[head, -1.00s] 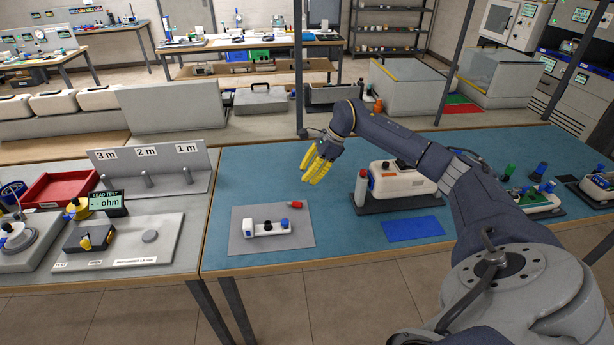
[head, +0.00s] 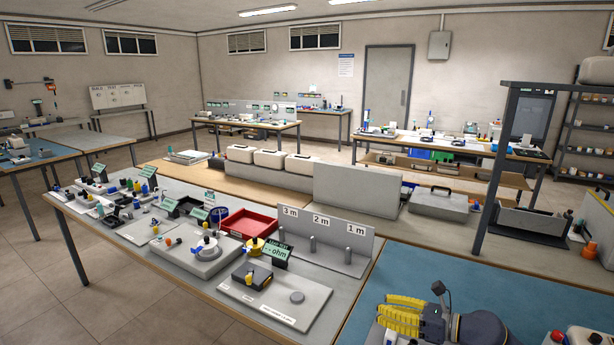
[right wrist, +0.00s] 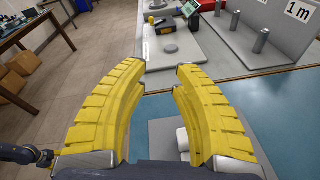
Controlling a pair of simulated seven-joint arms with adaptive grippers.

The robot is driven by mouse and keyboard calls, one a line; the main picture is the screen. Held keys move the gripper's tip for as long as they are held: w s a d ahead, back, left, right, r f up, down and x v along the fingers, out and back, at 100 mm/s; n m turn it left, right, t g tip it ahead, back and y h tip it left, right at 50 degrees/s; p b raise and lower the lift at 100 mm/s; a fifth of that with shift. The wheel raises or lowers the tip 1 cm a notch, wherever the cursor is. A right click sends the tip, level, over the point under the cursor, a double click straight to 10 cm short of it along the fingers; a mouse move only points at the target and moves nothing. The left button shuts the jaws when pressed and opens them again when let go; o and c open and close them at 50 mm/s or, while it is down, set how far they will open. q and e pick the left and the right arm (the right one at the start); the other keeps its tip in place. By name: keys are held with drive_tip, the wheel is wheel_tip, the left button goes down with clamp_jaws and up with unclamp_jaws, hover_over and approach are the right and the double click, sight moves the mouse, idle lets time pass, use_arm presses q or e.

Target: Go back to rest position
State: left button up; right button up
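My right gripper (head: 402,316), with yellow ribbed fingers, is at the bottom of the head view, above the blue bench mat (head: 420,268). In the right wrist view its two curved fingers (right wrist: 163,70) stand apart with nothing between the tips. Beneath them are the mat's front edge and a grey pad (right wrist: 165,140) with part of a white device (right wrist: 183,138) on it, mostly hidden by the right finger. My left gripper does not show in the head view. A dark blue arm part (right wrist: 25,157) is at the left edge of the right wrist view; its fingers cannot be made out.
The grey bench to the left holds a red tray (head: 247,223), the 1 m to 3 m post stand (head: 345,237), an ohm tester (head: 275,252) and several small devices. A white-topped device (head: 585,338) is near my right wrist. A dark shelf post (head: 492,170) stands behind.

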wheel_tip(320, 180, up, 3)
drive_tip(key=s+a+m+t+h, duration=0.2)
drive_tip(key=s+m+t, duration=0.1)
drive_tip(key=m+t, duration=0.65)
drive_tip(key=s+d+f+m+g+h, duration=0.2)
drive_tip(key=s+d+f+m+h, duration=0.5)
drive_tip(key=m, duration=0.5)
drive_tip(key=s+d+f+m+g+h, duration=0.35)
drive_tip(key=s+f+m+h, duration=0.25)
drive_tip(key=s+m+h, duration=0.45)
drive_tip(key=s+d+f+m+g+y, duration=0.1)
drive_tip(key=s+f+m+g, duration=0.2)
drive_tip(key=s, duration=0.4)
drive_tip(key=s+d+f+m+g+y, duration=0.1)
drive_tip(key=s+f+m+g, duration=0.2)
drive_tip(key=s, duration=0.4)
drive_tip(key=s+a+f+g+y, duration=0.1)
drive_tip(key=s+a+f, duration=0.15)
drive_tip(key=f, duration=1.45)
drive_tip(key=s+a+f+g+y, duration=0.1)
drive_tip(key=a+f+g+y, duration=0.15)
drive_tip(key=f, duration=1.45)
drive_tip(key=s+f+m+g, duration=0.2)
drive_tip(key=s+f, duration=1.6)
drive_tip(key=s, duration=0.2)
drive_tip(key=shift+s+a+f+m+y, duration=0.15)
drive_tip(key=shift+s+a+m+y, duration=0.05)
drive_tip(key=shift+a+m+y, duration=0.15)
